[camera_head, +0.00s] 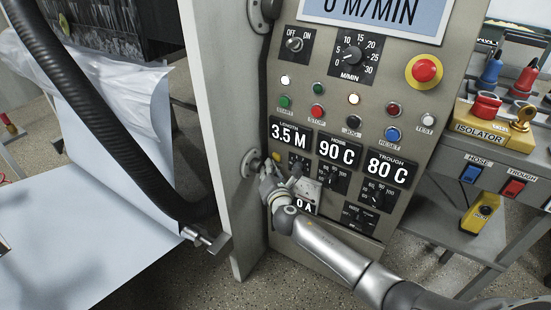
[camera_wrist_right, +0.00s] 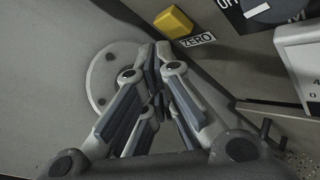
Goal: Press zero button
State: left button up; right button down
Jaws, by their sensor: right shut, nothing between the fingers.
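The zero button is a yellow square button (camera_wrist_right: 173,22) with a white ZERO label (camera_wrist_right: 197,40) beside it, near the top of the right wrist view. In the head view a small yellow button (camera_head: 276,156) shows on the left edge of the control panel (camera_head: 395,236), below the LENGTH display (camera_head: 290,136). My right gripper (camera_head: 267,172) is just below it, at the panel's left edge. In the wrist view the shut, empty fingertips (camera_wrist_right: 155,50) are below and left of the yellow button, with a visible gap in the picture. Contact with the panel cannot be told. My left gripper is not in view.
Several knobs and coloured buttons fill the panel, including a red emergency button (camera_head: 424,70). A round metal flange (camera_wrist_right: 112,75) is close behind my right fingers. A black hose (camera_head: 100,125) and white sheet (camera_head: 60,235) are at left. An isolator box (camera_head: 490,125) stands at right.

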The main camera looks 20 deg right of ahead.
jog(key=shift+w+d, duration=0.15)
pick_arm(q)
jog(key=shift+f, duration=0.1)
pick_arm(e)
jog(key=shift+w+d, duration=0.15)
jog(key=shift+d, duration=0.05)
jog(key=shift+d, duration=0.1)
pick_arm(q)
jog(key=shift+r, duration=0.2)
pick_arm(e)
jog(key=shift+w+d+r, duration=0.1)
jog(key=shift+w+d, duration=0.15)
dwell(0.6)
jog(key=shift+s+a, duration=0.1)
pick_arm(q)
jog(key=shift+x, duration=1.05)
pick_arm(e)
jog(key=shift+s+a, duration=0.45)
jog(key=shift+a, duration=0.1)
pick_arm(q)
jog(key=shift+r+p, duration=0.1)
jog(key=shift+p, duration=0.2)
